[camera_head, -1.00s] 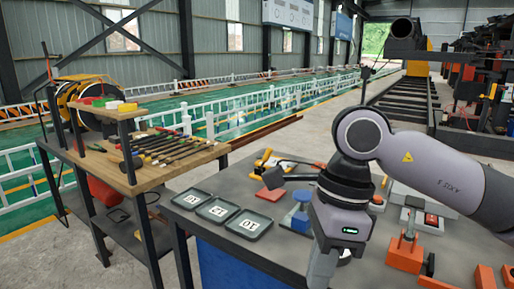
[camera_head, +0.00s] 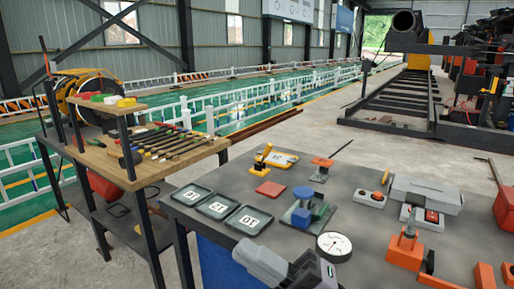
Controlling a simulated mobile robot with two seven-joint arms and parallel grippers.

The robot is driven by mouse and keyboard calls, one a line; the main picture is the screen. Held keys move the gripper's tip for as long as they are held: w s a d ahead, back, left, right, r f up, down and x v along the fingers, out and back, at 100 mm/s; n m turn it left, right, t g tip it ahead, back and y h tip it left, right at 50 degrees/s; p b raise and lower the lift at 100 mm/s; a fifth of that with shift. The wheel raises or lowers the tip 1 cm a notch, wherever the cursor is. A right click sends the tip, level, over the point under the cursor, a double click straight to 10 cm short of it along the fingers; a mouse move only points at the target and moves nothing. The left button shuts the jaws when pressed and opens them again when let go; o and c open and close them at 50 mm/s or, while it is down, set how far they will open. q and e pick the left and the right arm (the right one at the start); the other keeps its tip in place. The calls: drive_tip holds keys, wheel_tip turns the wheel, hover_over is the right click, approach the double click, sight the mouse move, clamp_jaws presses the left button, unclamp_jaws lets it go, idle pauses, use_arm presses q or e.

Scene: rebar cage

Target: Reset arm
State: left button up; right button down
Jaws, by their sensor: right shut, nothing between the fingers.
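My right gripper (camera_head: 256,260) shows at the bottom middle of the head view, low at the near edge of the grey table (camera_head: 345,185). It is grey and dark, partly cut off by the lower picture edge. It is shut and holds nothing. The rest of my right arm is out of the picture. My left gripper is not in view.
Several numbered trays (camera_head: 250,221) lie near my gripper, with a round dial gauge (camera_head: 334,246) to its right. A wooden tool bench (camera_head: 150,171) is at left.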

drive_tip(key=w+d+f+m+t+h, duration=0.2)
drive_tip(key=d+f+m+t+h, duration=0.4)
drive_tip(key=f+m+h, duration=0.4)
drive_tip(key=w+d+f+m+t+h, duration=0.1)
drive_tip(key=d+f+m+t+h, duration=0.5)
drive_tip(key=f+m, duration=0.45)
drive_tip(key=s+d+f+m+g+h, duration=0.3)
drive_tip(key=s+d+f+m, duration=0.1)
drive_tip(key=s+f, duration=0.3)
drive_tip(key=s+d+f+m+g+h, duration=0.3)
drive_tip(key=s+d+f+m+g, duration=0.1)
drive_tip(key=f, duration=0.6)
drive_tip(key=s+m, duration=0.1)
drive_tip(key=s, duration=0.1)
drive_tip(key=shift+s+d+p, duration=0.3)
drive_tip(key=shift+s, duration=0.05)
